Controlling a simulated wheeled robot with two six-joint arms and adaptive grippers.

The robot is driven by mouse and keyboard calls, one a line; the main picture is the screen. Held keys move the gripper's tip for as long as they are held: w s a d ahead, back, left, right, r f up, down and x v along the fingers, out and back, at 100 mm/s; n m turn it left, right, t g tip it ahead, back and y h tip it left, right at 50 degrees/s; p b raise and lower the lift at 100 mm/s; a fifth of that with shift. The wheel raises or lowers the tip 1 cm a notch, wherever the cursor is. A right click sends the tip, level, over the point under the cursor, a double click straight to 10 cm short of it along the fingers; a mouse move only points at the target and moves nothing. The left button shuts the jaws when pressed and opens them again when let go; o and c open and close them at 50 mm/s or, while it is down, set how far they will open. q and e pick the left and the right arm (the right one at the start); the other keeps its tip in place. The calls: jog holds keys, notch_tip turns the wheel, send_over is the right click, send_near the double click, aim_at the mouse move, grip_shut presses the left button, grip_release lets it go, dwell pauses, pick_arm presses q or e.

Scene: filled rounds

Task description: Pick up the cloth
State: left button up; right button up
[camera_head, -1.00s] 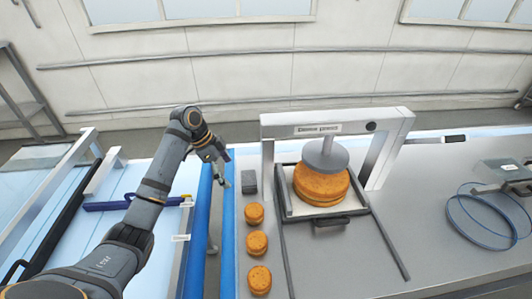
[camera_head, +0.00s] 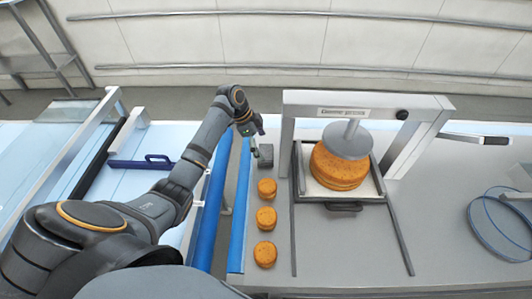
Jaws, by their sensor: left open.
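A small dark grey folded piece, which looks like the cloth (camera_head: 265,157), lies on the metal table near its left edge, behind the row of orange-brown rounds. My left gripper (camera_head: 258,147) is open and close beside the cloth on its left, pointing down. I cannot tell whether its fingers touch the cloth. Nothing shows between the fingers. My right gripper is not in view.
A press (camera_head: 368,101) stands over a large orange-brown round (camera_head: 338,172) on a tray. Three small rounds (camera_head: 266,219) line the table's left side. Blue rollers (camera_head: 239,215) run along that edge.

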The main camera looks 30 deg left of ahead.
aim_at(266, 153)
pick_arm(q)
jog(key=p+x, duration=0.1)
jog(key=x, duration=0.2)
jog(key=shift+s+d+f, duration=0.1)
jog(key=shift+d, duration=0.05)
jog(key=shift+f, duration=0.15)
jog(key=c, duration=0.9)
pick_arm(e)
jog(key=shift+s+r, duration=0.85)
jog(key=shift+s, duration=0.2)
